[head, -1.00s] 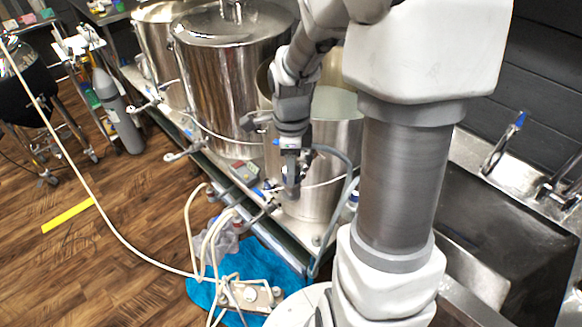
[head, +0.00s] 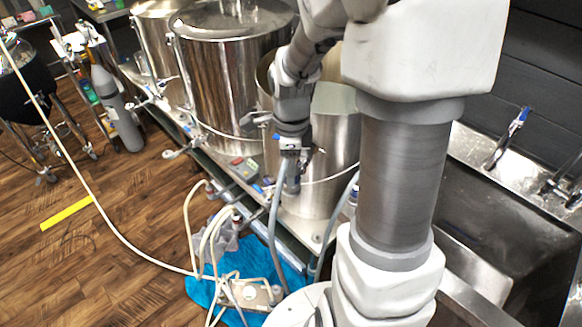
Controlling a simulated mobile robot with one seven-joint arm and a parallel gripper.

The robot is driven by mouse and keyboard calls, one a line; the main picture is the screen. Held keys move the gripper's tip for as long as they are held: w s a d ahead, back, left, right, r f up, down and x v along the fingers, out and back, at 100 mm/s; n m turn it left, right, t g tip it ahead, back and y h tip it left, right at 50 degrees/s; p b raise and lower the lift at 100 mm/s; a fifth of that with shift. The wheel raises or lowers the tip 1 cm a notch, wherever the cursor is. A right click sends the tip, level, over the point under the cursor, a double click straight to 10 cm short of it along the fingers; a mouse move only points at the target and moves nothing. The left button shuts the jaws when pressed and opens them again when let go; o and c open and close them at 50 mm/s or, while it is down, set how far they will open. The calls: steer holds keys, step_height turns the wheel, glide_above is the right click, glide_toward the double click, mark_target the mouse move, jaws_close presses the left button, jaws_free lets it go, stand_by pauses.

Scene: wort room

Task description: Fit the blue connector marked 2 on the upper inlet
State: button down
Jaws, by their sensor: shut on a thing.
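My gripper (head: 292,172) is pointing down in front of the nearest steel kettle (head: 333,150). It is shut on the upper end of a grey hose (head: 277,235), which hangs down from the jaws toward the blue cloth. The connector at the hose end is mostly hidden by the fingers, and no number can be read. Several metal valves stick out from the kettles' fronts, one at the left of the gripper (head: 182,152). I cannot tell which fitting is the upper inlet.
A grey and red control box (head: 243,168) sits on the stand's edge. A pump (head: 255,293) with pale hoses lies on a blue cloth (head: 204,290). A sink (head: 510,220) is at right.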

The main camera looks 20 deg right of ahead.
steer(key=shift+f, duration=0.15)
steer(key=shift+c, duration=1.5)
jaws_free()
